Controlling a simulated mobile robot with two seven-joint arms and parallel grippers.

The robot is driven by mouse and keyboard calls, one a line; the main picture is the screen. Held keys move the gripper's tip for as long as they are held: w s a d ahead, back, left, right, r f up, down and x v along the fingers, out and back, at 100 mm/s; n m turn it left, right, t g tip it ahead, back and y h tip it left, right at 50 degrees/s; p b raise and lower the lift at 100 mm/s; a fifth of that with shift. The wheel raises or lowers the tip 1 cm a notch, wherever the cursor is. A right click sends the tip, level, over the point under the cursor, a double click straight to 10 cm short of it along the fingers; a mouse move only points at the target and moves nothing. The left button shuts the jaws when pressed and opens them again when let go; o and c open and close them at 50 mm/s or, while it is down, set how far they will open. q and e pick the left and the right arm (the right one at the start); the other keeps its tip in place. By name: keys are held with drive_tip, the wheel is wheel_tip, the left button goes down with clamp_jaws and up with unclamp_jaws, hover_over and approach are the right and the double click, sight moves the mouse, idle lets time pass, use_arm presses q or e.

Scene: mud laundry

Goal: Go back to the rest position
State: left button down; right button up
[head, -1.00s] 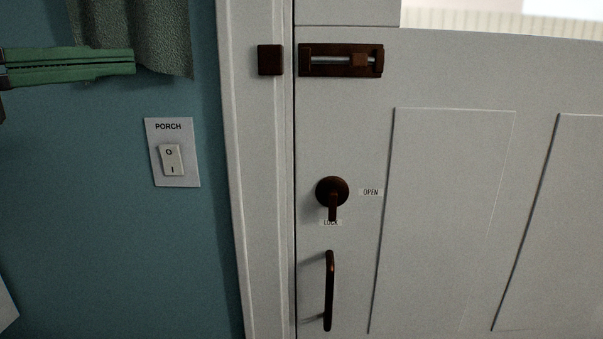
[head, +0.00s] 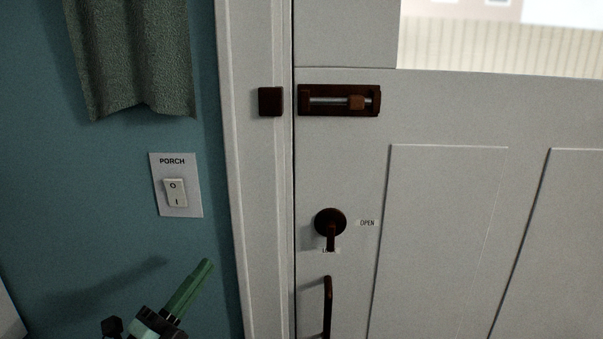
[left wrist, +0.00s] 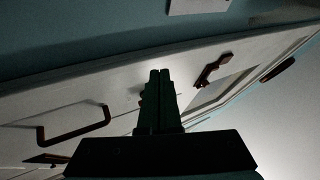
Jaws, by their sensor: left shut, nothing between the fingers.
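My left gripper (head: 206,266) has green fingers and shows at the bottom left of the head view, in front of the blue wall below the porch switch. Its fingers point up and to the right. In the left wrist view the fingers (left wrist: 160,75) lie side by side, shut with nothing between them. The gripper is apart from the switch in the head view. My right gripper is in neither view.
A white door (head: 450,115) has a sliding bolt (head: 338,101), a turn knob (head: 330,222) pointing down, and a pull handle (head: 327,306). The porch switch (head: 176,192) is on the blue wall (head: 110,185), below a green cloth (head: 135,60).

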use_arm(q)
wheel_tip(320, 180, down, 13)
drive_tip(key=s+a+n+g+y+p, duration=0.1)
drive_tip(key=s+a+n+y, duration=0.1)
drive_tip(key=n+y, duration=0.6)
drive_tip(key=s+d+f+n+g+y+p, duration=0.1)
drive_tip(key=s+f+n+g+p, duration=0.1)
drive_tip(key=s+f+n+g, duration=0.7)
drive_tip(key=s+f+n, duration=0.5)
drive_tip(key=s+f, duration=0.7)
drive_tip(key=f, duration=0.3)
drive_tip(key=shift+d+g+y, duration=0.3)
drive_tip(key=shift+d+g, duration=0.1)
